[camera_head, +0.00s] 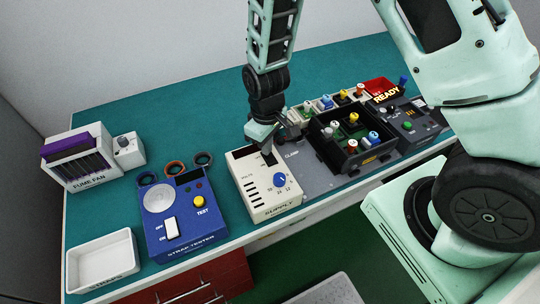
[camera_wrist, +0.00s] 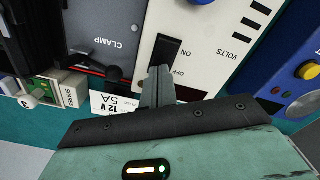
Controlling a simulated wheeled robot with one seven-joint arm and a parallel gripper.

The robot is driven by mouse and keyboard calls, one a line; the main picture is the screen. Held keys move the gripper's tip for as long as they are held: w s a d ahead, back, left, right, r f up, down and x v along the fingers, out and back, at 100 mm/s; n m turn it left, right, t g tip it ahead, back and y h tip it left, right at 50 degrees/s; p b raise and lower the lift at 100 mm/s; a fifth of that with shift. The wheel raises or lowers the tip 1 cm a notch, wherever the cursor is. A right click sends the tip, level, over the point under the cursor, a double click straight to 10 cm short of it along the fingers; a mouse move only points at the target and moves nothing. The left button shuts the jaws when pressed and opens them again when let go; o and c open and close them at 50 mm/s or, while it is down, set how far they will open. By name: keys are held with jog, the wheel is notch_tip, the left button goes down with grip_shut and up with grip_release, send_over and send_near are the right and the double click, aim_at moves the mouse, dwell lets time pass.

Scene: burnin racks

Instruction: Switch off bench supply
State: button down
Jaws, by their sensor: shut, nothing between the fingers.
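The bench supply (camera_head: 284,205) is a beige box marked SUPPLY, with a blue dial (camera_head: 280,180) and dark vent slots, near the middle of the bench. In the wrist view its face (camera_wrist: 215,60) shows a black rocker switch (camera_wrist: 168,50) beside ON and OFF lettering. My gripper (camera_head: 266,146) points down at the supply's far end. In the wrist view my gripper (camera_wrist: 158,75) is shut and empty, its tips at the OFF end of the switch. I cannot tell whether they touch it. The tips hide part of that end, and the rocker's position is unclear.
The blue strap tester (camera_head: 185,240) stands left of the supply. A grey clamp plate (camera_head: 305,178) and a black tray (camera_head: 345,170) with coloured parts stand right. A fume fan (camera_head: 85,165) and a white bin (camera_head: 102,285) are at far left. Green bench top is free behind.

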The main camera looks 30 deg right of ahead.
notch_tip(320, 180, up, 7)
jog(key=p, duration=0.5)
dwell(0.3)
dwell(0.5)
